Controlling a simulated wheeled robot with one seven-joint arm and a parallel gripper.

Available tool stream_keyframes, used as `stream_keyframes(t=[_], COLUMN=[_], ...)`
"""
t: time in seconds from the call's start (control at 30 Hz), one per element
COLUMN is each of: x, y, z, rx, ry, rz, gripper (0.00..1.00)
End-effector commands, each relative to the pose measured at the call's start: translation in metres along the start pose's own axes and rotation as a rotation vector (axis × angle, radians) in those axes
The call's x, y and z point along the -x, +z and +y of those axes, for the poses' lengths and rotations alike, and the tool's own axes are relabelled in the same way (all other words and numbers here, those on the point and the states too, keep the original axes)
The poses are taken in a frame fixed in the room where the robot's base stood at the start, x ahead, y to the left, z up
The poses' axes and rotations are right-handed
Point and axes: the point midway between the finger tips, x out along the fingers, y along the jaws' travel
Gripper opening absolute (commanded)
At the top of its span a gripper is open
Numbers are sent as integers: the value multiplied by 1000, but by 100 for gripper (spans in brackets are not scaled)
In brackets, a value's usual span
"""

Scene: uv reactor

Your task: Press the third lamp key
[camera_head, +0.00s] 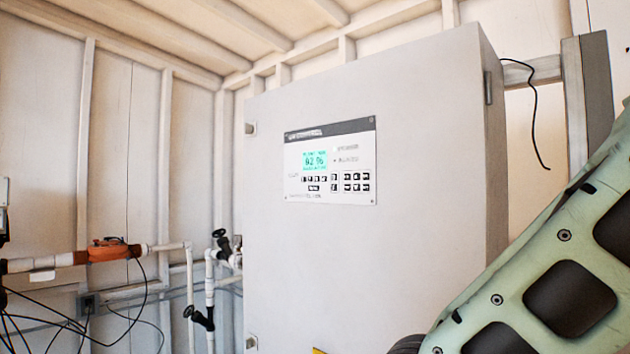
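The control panel (300,192) is on the front of a large light grey cabinet (420,190) in the middle of the head view. It has a dark top strip and a lit green display (314,160) that seems to read 02 %. Below the display is a row of small dark keys (314,179), with one wider key (314,188) under it. A second block of keys (350,182) lies to the right. The key labels are too small to read, so I cannot tell which is the third lamp key. My gripper is not in view.
A green panel with dark cutouts, likely part of my own body, fills the lower right. White pipes with black valves (200,318) and an orange fitting (108,250) with loose cables are at the left. A black cable (534,115) hangs right of the cabinet.

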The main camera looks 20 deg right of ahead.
Motion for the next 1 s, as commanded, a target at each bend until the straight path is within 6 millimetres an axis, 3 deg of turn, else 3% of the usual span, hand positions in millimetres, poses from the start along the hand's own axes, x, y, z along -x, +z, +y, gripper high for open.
stream_keyframes(t=[0.13, 0.27, 1.0], x=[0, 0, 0], y=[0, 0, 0], z=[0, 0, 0], rx=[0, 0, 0], ry=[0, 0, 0], rz=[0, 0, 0], gripper=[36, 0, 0])
